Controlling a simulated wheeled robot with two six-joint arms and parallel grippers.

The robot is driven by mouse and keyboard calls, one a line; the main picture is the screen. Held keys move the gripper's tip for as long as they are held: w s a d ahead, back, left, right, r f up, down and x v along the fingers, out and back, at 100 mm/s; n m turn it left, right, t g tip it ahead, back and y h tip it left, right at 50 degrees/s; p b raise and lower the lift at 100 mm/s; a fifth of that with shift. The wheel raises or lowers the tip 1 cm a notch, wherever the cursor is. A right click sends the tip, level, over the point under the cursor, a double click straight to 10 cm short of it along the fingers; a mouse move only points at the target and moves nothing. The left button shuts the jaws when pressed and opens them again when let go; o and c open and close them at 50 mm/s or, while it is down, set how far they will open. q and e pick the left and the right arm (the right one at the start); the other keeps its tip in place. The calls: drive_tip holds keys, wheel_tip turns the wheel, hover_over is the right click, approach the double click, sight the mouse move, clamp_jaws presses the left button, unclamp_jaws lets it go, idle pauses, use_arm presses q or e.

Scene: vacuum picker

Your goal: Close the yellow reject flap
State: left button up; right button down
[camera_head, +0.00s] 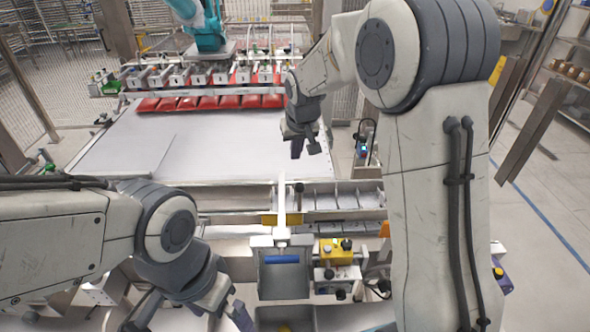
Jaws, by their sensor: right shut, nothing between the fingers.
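A narrow yellow strip (268,219) lies across the front edge of the machine, partly behind an upright white bar; I cannot tell for sure that it is the reject flap, nor how far it stands open. Below it is a grey bin-like part (284,278) with a blue bar. My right gripper (304,150) is shut and empty, pointing down above the front right of the white table, apart from the yellow strip. My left gripper (190,318) is low at the bottom left, its fingertips partly cut off by the frame edge.
A yellow block (336,252) with black knobs sits right of the bin-like part. Red packs (215,102) lie under a row of suction units at the back. The white table (190,140) is mostly clear. A slotted rack (335,195) lies near my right arm.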

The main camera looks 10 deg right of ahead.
wheel_tip(320, 180, down, 7)
drive_tip(key=s+p, duration=0.1)
drive_tip(key=p, duration=0.3)
drive_tip(key=shift+s, duration=0.1)
